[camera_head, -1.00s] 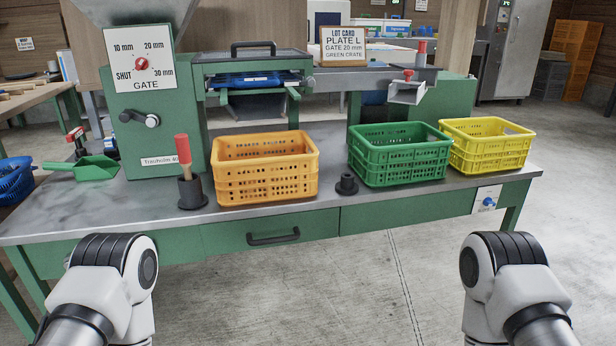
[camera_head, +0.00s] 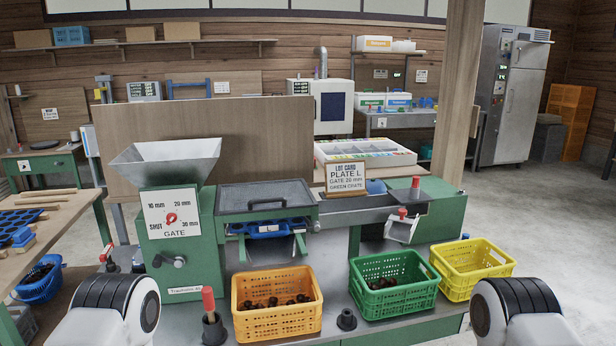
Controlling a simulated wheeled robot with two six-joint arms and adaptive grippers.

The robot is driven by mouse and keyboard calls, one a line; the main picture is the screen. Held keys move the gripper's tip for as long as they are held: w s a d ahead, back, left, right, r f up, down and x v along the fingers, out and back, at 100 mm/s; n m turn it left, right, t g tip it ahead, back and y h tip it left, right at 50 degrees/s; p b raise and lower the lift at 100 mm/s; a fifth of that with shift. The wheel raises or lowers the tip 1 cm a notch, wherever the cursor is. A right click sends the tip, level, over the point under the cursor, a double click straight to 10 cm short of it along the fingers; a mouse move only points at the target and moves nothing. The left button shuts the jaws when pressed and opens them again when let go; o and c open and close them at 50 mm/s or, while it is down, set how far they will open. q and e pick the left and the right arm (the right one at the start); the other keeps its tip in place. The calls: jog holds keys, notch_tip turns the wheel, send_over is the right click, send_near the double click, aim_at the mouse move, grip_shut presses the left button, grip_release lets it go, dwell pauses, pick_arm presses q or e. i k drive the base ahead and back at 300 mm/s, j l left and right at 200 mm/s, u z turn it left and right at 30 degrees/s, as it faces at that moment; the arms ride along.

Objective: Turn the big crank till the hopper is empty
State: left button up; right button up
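The grey metal hopper (camera_head: 165,160) sits on top of the green grading machine at the left. Its sloping inner walls look bare, but its bottom is hidden. A small black crank (camera_head: 170,261) is on the machine's front below the gate dial (camera_head: 171,217). A red-handled lever (camera_head: 208,302) stands upright in a black socket in front. I cannot tell for sure which is the big crank. The orange crate (camera_head: 277,325) and green crate (camera_head: 392,305) hold dark chestnuts. The yellow crate (camera_head: 472,283) looks empty. Neither gripper shows; only my white arm joints are at the bottom.
A lot card (camera_head: 346,177) reads plate L, gate 20 mm, green crate. A side table (camera_head: 50,225) stands at the left. Open floor lies at the right.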

aim_at(157, 264)
jog(key=z, duration=0.2)
jog(key=j+z, duration=0.4)
jog(key=k+j+z, duration=0.1)
jog(key=j+z, duration=0.3)
jog(key=k+j+z, duration=0.15)
jog(key=j+z, duration=0.25)
jog(key=j, duration=0.15)
